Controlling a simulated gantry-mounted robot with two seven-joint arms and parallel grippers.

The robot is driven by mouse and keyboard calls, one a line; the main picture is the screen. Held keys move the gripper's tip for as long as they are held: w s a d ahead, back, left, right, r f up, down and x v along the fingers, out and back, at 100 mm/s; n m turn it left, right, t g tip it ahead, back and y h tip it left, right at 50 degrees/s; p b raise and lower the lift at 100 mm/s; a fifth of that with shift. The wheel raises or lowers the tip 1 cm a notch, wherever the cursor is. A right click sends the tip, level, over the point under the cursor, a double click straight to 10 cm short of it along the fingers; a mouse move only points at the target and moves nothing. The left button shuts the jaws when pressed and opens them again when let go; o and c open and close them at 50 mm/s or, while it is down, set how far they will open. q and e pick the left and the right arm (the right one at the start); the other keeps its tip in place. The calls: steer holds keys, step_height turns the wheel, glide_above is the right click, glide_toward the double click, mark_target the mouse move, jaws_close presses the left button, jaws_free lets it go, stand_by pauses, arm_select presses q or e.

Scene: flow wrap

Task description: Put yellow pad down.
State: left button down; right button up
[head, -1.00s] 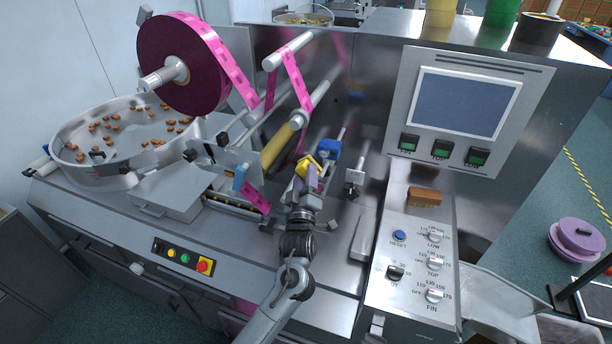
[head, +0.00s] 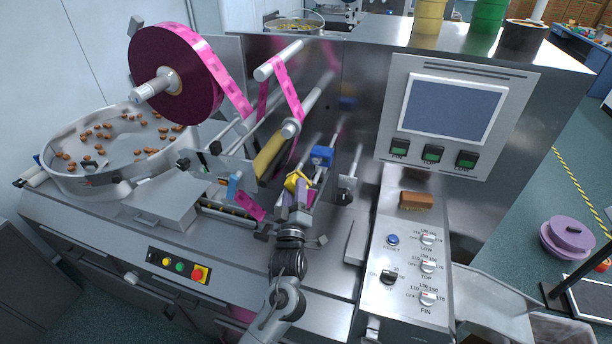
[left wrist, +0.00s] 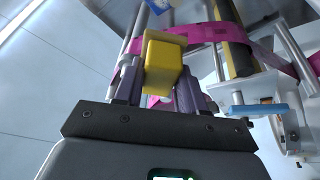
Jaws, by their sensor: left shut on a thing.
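The yellow pad (head: 295,181) is a small yellow block held up among the rollers of the wrapping machine. In the left wrist view the yellow pad (left wrist: 160,62) sits between the two purple-grey fingers of my left gripper (left wrist: 155,88). My left gripper (head: 299,193) is shut on it, and the pad stands out past the fingertips. I cannot tell from these views whether the pad touches anything below it. My right gripper is not in view.
A blue block (head: 321,155) on a rod is just behind the pad. Pink film (head: 249,207) and a blue-handled part (head: 233,187) are to the left. A brown-topped brush (head: 416,200) lies on the control panel at right. The steel deck in front (head: 325,280) is mostly clear.

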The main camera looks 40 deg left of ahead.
arm_select(q)
steer(key=s+d+f+m+t+h+p, duration=0.1)
steer(key=s+d+f+m+h+p, duration=0.15)
steer(key=s+d+f+p, duration=0.4)
steer(key=s+d+m+t+h+p, duration=0.2)
steer(key=s+d+m+h+p, duration=0.2)
steer(key=s+d+h, duration=0.3)
steer(key=d+h+p, duration=0.1)
steer(key=d+h, duration=0.1)
steer(key=d, duration=0.2)
steer(key=shift+r+m+h, duration=0.2)
steer(key=shift+m+h, duration=0.15)
